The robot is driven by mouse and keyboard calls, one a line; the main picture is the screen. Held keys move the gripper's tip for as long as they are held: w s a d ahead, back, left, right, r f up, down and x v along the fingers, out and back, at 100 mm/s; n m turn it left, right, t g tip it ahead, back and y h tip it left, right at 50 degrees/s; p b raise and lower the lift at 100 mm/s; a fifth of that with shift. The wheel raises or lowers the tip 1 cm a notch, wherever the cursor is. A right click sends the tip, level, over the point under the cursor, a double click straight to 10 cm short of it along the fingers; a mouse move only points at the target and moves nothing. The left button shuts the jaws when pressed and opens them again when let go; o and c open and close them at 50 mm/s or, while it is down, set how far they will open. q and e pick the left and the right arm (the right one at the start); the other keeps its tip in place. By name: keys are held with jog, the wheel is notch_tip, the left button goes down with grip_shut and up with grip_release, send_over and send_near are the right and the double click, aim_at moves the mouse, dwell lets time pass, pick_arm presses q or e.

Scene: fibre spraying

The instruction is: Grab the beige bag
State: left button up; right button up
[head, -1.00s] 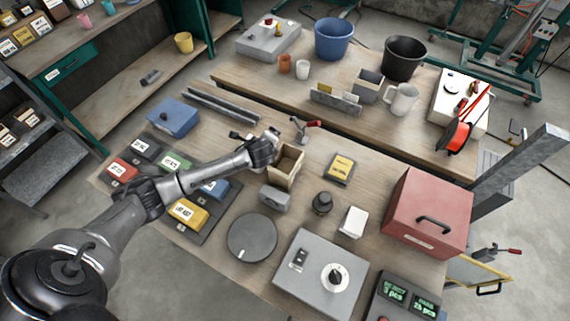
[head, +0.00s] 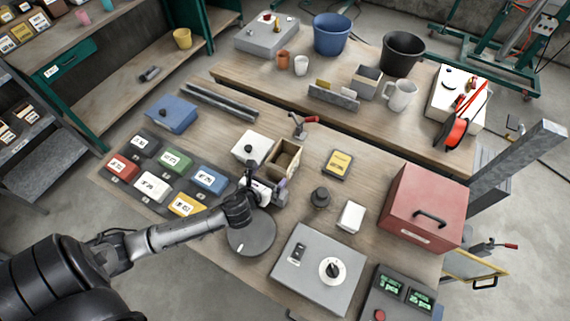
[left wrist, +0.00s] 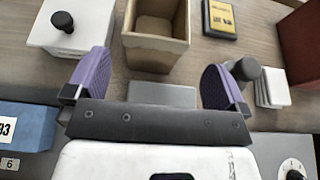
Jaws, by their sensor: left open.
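No object is clearly a beige bag in these views. Several labelled coloured packs sit on a dark tray (head: 118,187) at the table's left, including a whitish pack (head: 151,186) and a yellow one (head: 187,204). An open tan wooden box (head: 285,159) stands mid-table; it also shows at the top of the left wrist view (left wrist: 156,42). My left gripper (head: 266,178) is open and empty, just in front of this box. In the left wrist view its purple fingers (left wrist: 158,85) are spread wide, with a grey block (left wrist: 162,94) showing beyond and between them.
A white lidded box (head: 251,148) stands left of the wooden box. A round grey plate (head: 251,238) lies under my left wrist. A dark knob-topped weight (head: 320,197), a white block (head: 351,215), a grey dial box (head: 318,268) and a red case (head: 427,207) stand to the right.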

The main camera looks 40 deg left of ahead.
aim_at(277, 167)
pick_arm(q)
jog(key=x, duration=0.4)
jog(key=shift+w+f, duration=0.15)
jog(key=shift+w, duration=0.1)
jog(key=x, duration=0.5)
jog(key=shift+w+a, duration=0.15)
jog(key=shift+a, duration=0.15)
jog(key=shift+c, duration=0.2)
jog(key=c, duration=1.5)
jog(key=shift+r, duration=0.3)
